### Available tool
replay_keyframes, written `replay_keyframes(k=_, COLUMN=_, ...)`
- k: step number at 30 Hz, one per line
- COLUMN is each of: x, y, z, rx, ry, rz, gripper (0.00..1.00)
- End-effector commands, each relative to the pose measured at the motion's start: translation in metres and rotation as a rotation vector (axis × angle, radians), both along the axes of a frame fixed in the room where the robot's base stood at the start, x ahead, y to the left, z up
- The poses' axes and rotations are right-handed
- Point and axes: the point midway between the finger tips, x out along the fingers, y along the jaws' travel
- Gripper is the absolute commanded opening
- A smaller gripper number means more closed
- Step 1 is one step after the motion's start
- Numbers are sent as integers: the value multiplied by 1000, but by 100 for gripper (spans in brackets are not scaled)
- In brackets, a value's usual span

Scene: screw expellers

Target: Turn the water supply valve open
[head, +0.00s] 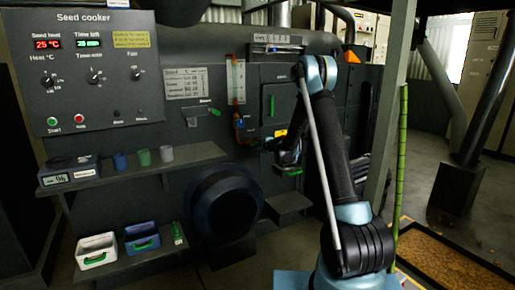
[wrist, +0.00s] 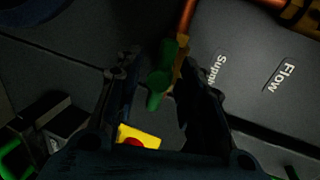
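The water supply valve shows in the wrist view as a green handle (wrist: 159,88) on a brass-coloured fitting at the end of a copper pipe (wrist: 187,16). The label "Supply" (wrist: 216,68) is beside it. My gripper (wrist: 158,82) is open, with one dark finger on each side of the handle. I see gaps between the fingers and the handle, and cannot tell if either touches it. In the head view my gripper (head: 261,144) is at the machine's front panel, below the sight tube (head: 236,82). The valve handle is too small to make out clearly there.
A "Flow" label (wrist: 280,76) is right of the valve. A yellow tag with a red spot (wrist: 137,138) lies below. A shelf (head: 130,167) with coloured cups and a round dark drum (head: 224,203) are left of my arm. A green pole (head: 401,150) stands right.

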Motion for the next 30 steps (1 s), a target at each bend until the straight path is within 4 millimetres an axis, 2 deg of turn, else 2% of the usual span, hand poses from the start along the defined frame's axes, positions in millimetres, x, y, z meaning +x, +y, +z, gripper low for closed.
replay_keyframes(k=6, x=-1, y=-2, z=1, rx=1, ry=0, rz=-1, gripper=36)
replay_keyframes(k=10, x=-9, y=-7, z=3, rx=1, ry=-1, rz=-2, gripper=36)
replay_keyframes(k=24, x=-76, y=-51, z=24, rx=0, ry=0, rz=-2, gripper=36)
replay_keyframes(k=30, x=-92, y=-62, z=28, rx=1, ry=2, rz=-2, gripper=36)
